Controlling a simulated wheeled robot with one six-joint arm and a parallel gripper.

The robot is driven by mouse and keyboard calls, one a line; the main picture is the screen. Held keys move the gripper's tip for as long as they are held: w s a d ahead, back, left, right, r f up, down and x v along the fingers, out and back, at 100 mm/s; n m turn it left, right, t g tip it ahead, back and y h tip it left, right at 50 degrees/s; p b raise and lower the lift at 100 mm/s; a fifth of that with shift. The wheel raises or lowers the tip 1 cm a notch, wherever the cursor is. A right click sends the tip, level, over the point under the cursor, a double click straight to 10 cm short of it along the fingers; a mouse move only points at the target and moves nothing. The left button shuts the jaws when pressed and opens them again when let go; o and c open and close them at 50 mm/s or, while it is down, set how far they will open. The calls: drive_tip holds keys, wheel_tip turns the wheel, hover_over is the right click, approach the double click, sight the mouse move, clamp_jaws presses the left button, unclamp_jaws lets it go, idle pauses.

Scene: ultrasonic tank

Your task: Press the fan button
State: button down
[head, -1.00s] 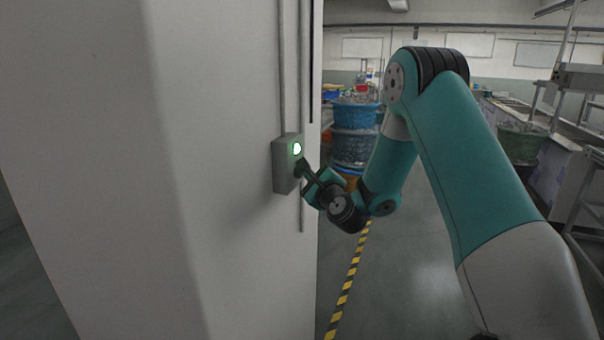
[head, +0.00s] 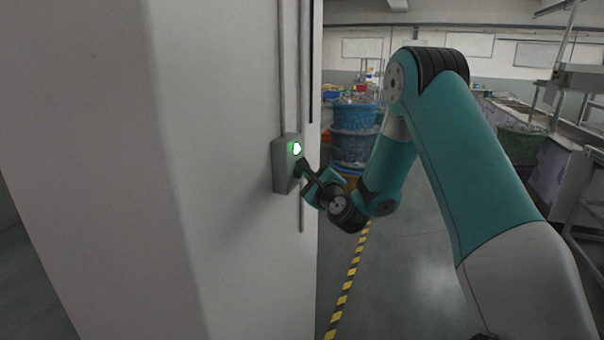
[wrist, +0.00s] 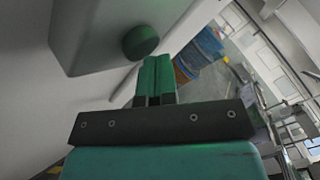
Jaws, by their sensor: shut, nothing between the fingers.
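A grey control box (head: 283,167) is fixed to the side of a pale wall or column; it also shows large at the upper left of the wrist view (wrist: 90,30). A round button glowing green and white (head: 297,148) is high on its face. A dark green, unlit round button (wrist: 140,42) sticks out of the box in the wrist view. I can read no label saying which is the fan button. My gripper (wrist: 158,66) is shut and empty, its green fingertips just beside and below the dark button. In the head view my gripper (head: 301,168) covers the box's lower face; contact cannot be told.
Conduits (head: 303,60) run up and down the wall by the box. Blue tubs (head: 354,130) are stacked behind my arm. Yellow-black floor tape (head: 345,295) runs beside the wall. Benches and a dark tub (head: 520,142) stand at the right. Open floor lies between.

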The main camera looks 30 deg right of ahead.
drive_tip(key=shift+w+a+r+p, duration=0.15)
drive_tip(key=shift+w+p, duration=0.05)
drive_tip(key=shift+p, duration=0.3)
drive_tip(key=shift+w+a+p, duration=0.1)
drive_tip(key=shift+w+p, duration=0.05)
drive_tip(key=shift+p, duration=0.25)
drive_tip(key=shift+f+b, duration=0.2)
drive_tip(key=shift+b, duration=0.45)
drive_tip(key=shift+s+r, duration=0.1)
drive_tip(key=shift+s, duration=0.15)
drive_tip(key=s+d+b, duration=0.4)
drive_tip(key=b, duration=0.3)
drive_tip(key=shift+s+b, duration=0.35)
drive_tip(key=shift+s, duration=0.05)
